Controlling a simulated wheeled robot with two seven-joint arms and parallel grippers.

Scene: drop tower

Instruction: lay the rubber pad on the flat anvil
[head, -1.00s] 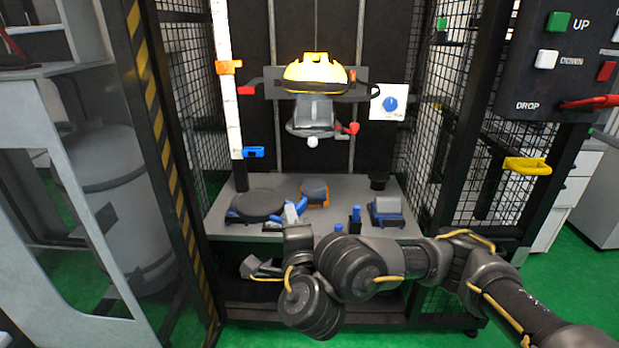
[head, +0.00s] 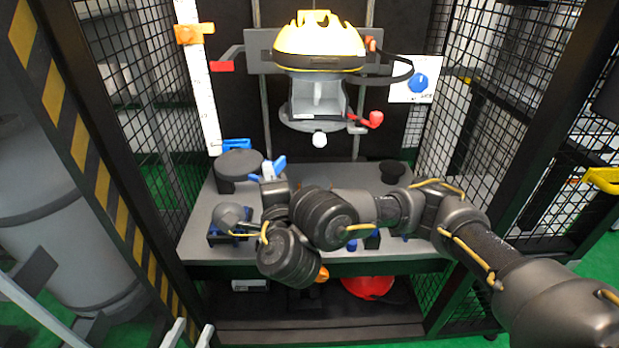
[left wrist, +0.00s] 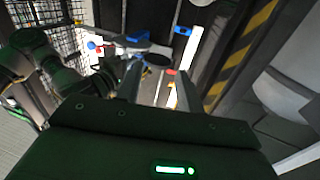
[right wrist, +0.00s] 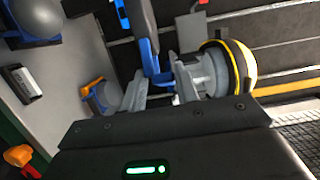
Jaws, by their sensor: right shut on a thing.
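The rubber pad (head: 240,163) is a dark round disc with a blue tab. It is over the back left of the grey base plate (head: 197,235). My right gripper (head: 272,180) is shut on the blue tab (right wrist: 149,60); the pad shows edge-on beyond it in the right wrist view. A grey-topped anvil with an orange base (right wrist: 101,96), which may be the flat one, stands apart from the pad. My right arm hides most of it in the head view. My left gripper (head: 190,335) is low at the front left, open and empty, with spread fingers (left wrist: 157,85).
A domed anvil on a blue base (head: 231,219) stands at the left front of the plate. A yellow helmet (head: 320,45) on a grey carriage hangs above the middle. A black cup-like piece (head: 392,171) stands at back right. Mesh walls close both sides.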

